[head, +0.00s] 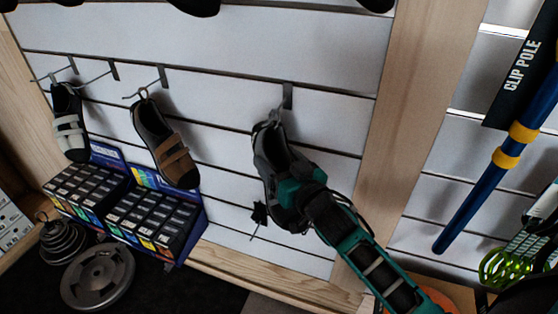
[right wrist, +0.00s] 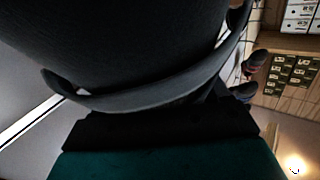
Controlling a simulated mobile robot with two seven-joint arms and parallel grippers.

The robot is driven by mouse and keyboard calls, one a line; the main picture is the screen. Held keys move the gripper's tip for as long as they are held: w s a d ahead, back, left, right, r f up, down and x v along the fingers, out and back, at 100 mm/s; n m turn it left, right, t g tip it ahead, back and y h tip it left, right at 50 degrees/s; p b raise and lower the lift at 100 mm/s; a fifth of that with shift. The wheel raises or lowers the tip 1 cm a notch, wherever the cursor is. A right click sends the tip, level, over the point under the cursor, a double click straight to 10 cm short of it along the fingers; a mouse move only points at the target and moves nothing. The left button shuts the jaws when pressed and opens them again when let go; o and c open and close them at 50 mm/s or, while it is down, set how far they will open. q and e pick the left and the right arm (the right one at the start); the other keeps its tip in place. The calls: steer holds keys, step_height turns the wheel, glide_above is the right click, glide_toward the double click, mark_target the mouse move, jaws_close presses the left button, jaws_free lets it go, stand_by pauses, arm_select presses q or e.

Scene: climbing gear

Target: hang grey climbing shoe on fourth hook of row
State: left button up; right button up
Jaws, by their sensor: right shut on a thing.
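The grey climbing shoe (head: 267,152) hangs toe down against the slatted wall, with its heel loop just below the bracket of the fourth hook (head: 288,95). The loop overlaps the hook's prong; I cannot tell whether the prong passes through it. My right gripper (head: 296,187) is shut on the shoe from the lower right and hides part of its side. In the right wrist view the dark shoe (right wrist: 130,40) fills the upper left, very close. My left gripper is not in view.
A white shoe (head: 69,125) and a brown shoe (head: 160,140) hang on hooks to the left. The second hook (head: 112,70) is bare. Boxes (head: 150,212) stand below them. A wooden post (head: 385,130) and a blue pole (head: 478,190) are to the right.

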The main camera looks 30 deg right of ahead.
stand_by(0.4)
steer(key=o, duration=1.2)
steer(key=s, duration=1.2)
steer(key=shift+s+d, duration=0.35)
steer(key=shift+s, duration=0.05)
steer(key=shift+f, duration=0.15)
steer(key=s+a+f+n+g+p, duration=0.1)
steer(key=s+a+f+g, duration=0.1)
steer(key=f, duration=0.3)
steer(key=s+a+f+n+g, duration=0.1)
steer(key=s+a+f+g, duration=0.1)
steer(key=f, duration=0.4)
steer(key=s+a+f+n+g+y+p, duration=0.1)
steer(key=s+a+f+g, duration=0.1)
steer(key=f, duration=0.3)
steer(key=shift+s+a+f+g+p, duration=0.15)
steer(key=shift+a+f+g+p, duration=0.2)
steer(key=shift+a+g, duration=0.4)
steer(key=shift+a, duration=0.1)
